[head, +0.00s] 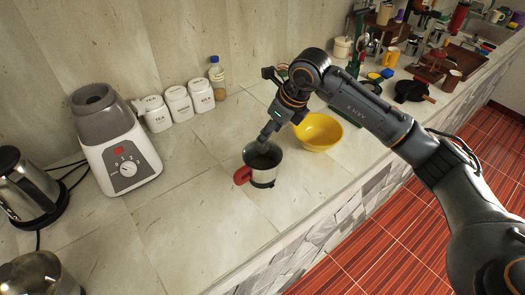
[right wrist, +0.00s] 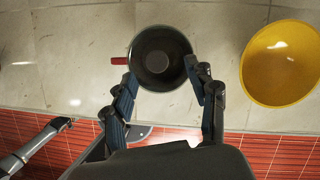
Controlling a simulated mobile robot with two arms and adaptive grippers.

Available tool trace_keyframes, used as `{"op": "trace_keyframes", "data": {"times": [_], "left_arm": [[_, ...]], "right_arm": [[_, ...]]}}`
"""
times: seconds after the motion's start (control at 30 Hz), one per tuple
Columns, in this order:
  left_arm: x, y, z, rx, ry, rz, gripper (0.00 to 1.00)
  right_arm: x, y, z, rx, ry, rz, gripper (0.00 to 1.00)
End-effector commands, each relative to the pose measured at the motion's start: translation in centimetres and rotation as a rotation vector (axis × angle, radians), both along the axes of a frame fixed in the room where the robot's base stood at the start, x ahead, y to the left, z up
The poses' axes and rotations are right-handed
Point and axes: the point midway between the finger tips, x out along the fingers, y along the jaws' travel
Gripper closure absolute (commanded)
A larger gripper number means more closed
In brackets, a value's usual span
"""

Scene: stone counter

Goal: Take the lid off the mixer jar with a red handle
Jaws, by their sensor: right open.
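The mixer jar (head: 263,178) stands upright on the counter, with a metallic body and a red handle (head: 242,175) pointing left. Its dark grey lid (head: 258,158) is on top. In the right wrist view the lid (right wrist: 158,40) is a dark round shape, with the red handle (right wrist: 119,61) at its left. My right gripper (head: 264,136) is above the jar, pointing down. In the right wrist view its open fingers (right wrist: 160,70) reach to either side of the lid's near part. I cannot tell whether they touch it.
A yellow bowl (head: 318,132) stands close to the jar's right. The mixer base (head: 122,160), white canisters (head: 179,104) and an oil bottle (head: 217,78) are at the back. A kettle (head: 28,185) is at the left. Counter in front and left of the jar is clear.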

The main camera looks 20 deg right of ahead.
Motion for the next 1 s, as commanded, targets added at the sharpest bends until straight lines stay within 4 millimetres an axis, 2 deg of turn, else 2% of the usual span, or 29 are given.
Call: {"op": "trace_keyframes", "data": {"times": [0.23, 0.4, 0.67, 0.93, 0.97, 1.0], "left_arm": [[-0.1, 0.0, 2.3, 0.0, 0.001, 0.0, 0.6], [-0.1, 0.1, 2.7, 0.0, 0.001, 0.0, 0.6], [-0.1, 0.1, 2.6, 0.0, 0.002, 0.0, 0.6], [-0.1, 0.0, 2.6, 0.0, 0.002, 0.0, 0.6], [-0.1, 0.0, 2.6, 0.0, 0.002, 0.0, 0.6], [-0.1, 0.0, 2.6, 0.0, 0.002, 0.0, 0.6]], "right_arm": [[-0.2, 0.8, -2.9, 0.001, 0.007, 0.001, 0.43], [0.6, 1.1, -4.8, 0.0, 0.002, -0.001, 0.43], [0.7, 1.2, -5.2, 0.0, -0.001, 0.001, 0.43], [0.7, 1.2, -5.1, 0.0, 0.0, 0.0, 0.96], [0.7, 1.2, -5.1, 0.0, 0.0, 0.0, 1.0], [0.7, 1.2, -5.1, 0.001, -0.001, 0.0, 1.0]]}}
